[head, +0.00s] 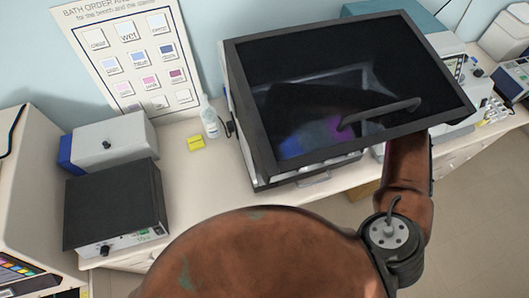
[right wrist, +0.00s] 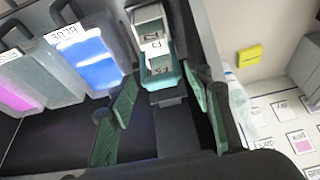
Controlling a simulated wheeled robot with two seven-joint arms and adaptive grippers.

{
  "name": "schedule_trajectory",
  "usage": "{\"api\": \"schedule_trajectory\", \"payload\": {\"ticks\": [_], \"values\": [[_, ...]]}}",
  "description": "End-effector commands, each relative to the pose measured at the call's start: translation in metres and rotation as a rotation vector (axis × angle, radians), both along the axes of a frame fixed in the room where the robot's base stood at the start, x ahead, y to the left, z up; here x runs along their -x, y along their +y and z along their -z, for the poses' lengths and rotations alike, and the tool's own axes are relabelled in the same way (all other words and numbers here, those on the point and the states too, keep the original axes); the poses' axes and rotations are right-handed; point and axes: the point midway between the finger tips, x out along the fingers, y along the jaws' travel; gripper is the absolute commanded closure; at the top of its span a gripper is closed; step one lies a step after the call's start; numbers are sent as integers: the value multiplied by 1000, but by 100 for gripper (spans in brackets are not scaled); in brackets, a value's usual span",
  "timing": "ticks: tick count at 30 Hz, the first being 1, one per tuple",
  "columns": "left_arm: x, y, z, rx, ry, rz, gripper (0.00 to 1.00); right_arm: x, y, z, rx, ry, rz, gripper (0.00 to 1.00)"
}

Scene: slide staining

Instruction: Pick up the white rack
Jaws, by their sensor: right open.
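In the right wrist view, the white rack (right wrist: 150,28) stands upright in a dark tray beyond my fingertips, with labelled pale parts and a teal lower part. My right gripper (right wrist: 160,100) is open, its green-padded fingers spread to either side with a gap between them. The rack's near end lies in line with that gap; I cannot tell whether it reaches between the fingers. In the head view, my right arm goes behind a dark tinted panel, which hides the rack and the gripper. My left gripper is in neither view.
Baths with blue (right wrist: 95,62) and magenta (right wrist: 15,98) liquid and a clear one stand left of the rack. The tinted panel (head: 350,85) covers the machine. A bottle (head: 209,122) and yellow block (head: 195,143) stand beside it. A black-topped box (head: 112,205) stands farther left.

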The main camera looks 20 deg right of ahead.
Motion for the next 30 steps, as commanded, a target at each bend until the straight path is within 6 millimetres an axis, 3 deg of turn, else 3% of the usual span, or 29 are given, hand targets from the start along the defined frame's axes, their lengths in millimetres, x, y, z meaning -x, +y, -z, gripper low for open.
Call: {"api": "schedule_trajectory", "payload": {"ticks": [8,18,26,30], "values": [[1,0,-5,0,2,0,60,-8,0,21,-1,4,2,53],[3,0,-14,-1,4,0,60,-26,1,65,-1,4,2,53],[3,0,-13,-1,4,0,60,-28,1,68,0,1,1,53],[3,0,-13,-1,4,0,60,-27,1,68,0,1,1,61]]}}
